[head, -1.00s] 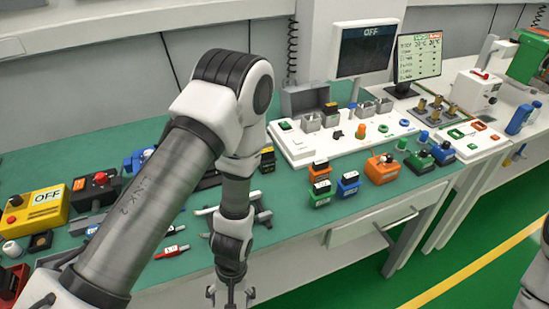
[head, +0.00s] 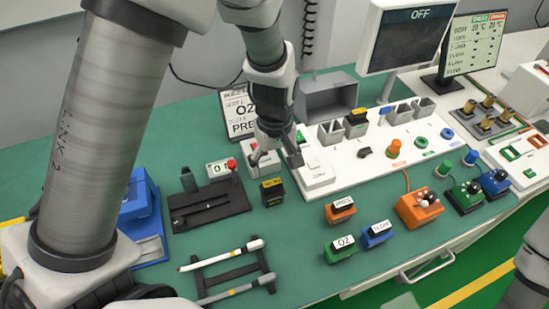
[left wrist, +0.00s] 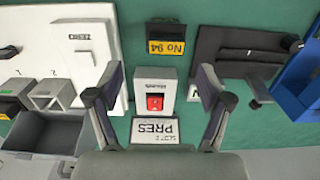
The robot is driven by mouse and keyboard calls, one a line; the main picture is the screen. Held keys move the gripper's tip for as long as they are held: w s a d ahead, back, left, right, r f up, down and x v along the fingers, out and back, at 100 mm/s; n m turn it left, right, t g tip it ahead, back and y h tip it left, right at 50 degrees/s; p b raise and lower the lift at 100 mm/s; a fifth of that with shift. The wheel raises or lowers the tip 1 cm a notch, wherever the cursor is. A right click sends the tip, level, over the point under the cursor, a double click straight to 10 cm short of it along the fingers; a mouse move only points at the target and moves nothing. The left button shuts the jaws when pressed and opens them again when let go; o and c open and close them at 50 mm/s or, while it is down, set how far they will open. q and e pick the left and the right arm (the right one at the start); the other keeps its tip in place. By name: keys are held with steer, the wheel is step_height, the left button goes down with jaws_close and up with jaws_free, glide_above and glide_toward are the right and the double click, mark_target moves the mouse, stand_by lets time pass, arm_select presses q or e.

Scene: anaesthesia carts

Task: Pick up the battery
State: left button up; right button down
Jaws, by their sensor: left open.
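A black block with a yellow label (head: 272,190), which looks like a battery, stands on the green bench top. In the left wrist view its label reads "No 94" (left wrist: 173,42). A similar black-and-yellow block (head: 357,116) sits in a grey holder on the white panel; it shows at the left edge of the wrist view (left wrist: 12,103). My left gripper (head: 276,153) is open and empty. It hangs behind the bench block, over a small white box with a red switch (left wrist: 155,100), which shows between its fingers. My right gripper is out of view.
The white panel (head: 322,174) with holders and knobs lies to the right of the gripper. A black slide fixture (head: 208,205) stands left of the block. Orange, green and blue labelled blocks (head: 341,210) stand at the front right. A grey open bin (head: 328,98) stands behind.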

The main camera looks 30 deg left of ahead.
mark_target(272, 183)
arm_select(q)
steer(key=shift+w+a+f, duration=0.15)
steer(key=shift+w+a, duration=0.1)
steer(key=shift+w, duration=0.25)
steer(key=shift+s+d+f+p, duration=0.2)
steer(key=shift+s+d+f, duration=0.05)
steer(key=shift+s+f, duration=0.35)
steer(key=shift+s+d+f+p, duration=0.15)
steer(key=shift+s+d+f, duration=0.1)
steer(key=shift+s+f, duration=0.3)
steer(key=shift+s+a+f, duration=0.15)
steer(key=shift+s+f, duration=0.1)
steer(key=shift+f, duration=0.4)
steer(key=f, duration=0.2)
steer(key=w+f, duration=0.1)
steer(key=shift+a, duration=0.4)
steer(key=shift+w+f, duration=0.1)
steer(key=shift+w, duration=0.05)
steer(key=shift+d, duration=0.1)
steer(key=shift+s+d+r, duration=0.15)
steer(key=shift+s+r, duration=0.05)
steer(key=shift+s, duration=0.05)
steer(key=c, duration=0.3)
steer(key=shift+s, duration=0.1)
steer(key=c, duration=0.6)
steer(key=shift+c, duration=0.8)
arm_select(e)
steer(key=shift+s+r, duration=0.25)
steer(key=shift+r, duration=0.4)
